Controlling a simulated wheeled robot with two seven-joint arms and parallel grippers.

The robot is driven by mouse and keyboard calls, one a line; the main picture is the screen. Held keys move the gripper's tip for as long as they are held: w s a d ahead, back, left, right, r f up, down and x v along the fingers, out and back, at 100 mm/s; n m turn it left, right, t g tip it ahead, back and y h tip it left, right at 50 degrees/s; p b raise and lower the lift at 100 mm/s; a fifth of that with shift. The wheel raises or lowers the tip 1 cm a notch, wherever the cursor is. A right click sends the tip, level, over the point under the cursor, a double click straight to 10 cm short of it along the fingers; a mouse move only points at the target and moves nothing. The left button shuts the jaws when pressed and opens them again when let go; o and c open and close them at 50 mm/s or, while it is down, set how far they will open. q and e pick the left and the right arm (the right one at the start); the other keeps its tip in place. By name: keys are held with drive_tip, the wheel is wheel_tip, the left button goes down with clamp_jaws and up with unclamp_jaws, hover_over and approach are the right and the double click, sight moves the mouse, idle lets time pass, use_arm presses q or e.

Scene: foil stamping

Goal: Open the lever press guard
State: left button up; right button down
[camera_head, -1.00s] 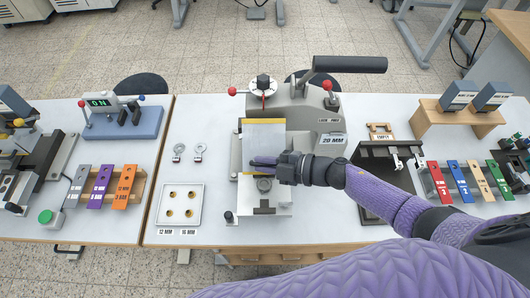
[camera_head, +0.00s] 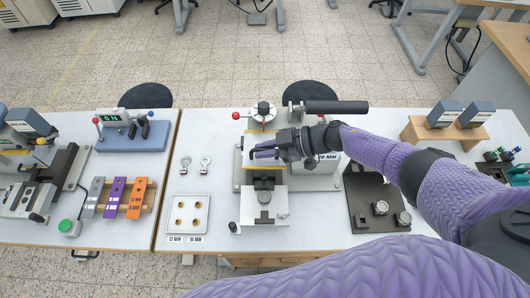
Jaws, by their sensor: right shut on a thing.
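The lever press (camera_head: 264,210) stands on the white table in the middle of the head view, with a black lever handle (camera_head: 335,107) at its upper right. Its guard (camera_head: 257,141) is a pale panel with yellow edges at the front of the press. My right gripper (camera_head: 256,152) reaches in from the right and is shut on the guard near its lower part. The fingers and hand hide part of the panel and of the press head behind. The block below the guard shows. My left gripper is not in view.
A pale tray (camera_head: 174,225) with several brass-coloured spots and two ring-shaped tools (camera_head: 186,162) lie left of the press. A dark stand (camera_head: 360,212) is at the right. A blue device (camera_head: 150,135) stands further left.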

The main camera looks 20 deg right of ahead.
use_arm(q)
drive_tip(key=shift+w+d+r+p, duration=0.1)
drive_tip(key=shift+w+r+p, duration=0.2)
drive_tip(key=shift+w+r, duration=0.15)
use_arm(e)
drive_tip(key=shift+w+d+r, duration=0.2)
drive_tip(key=shift+w+r, duration=0.35)
drive_tip(key=shift+w, duration=0.1)
drive_tip(key=c, duration=0.7)
unclamp_jaws()
drive_tip(key=shift+w, duration=0.1)
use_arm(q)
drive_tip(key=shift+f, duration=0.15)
use_arm(e)
drive_tip(key=v, duration=1)
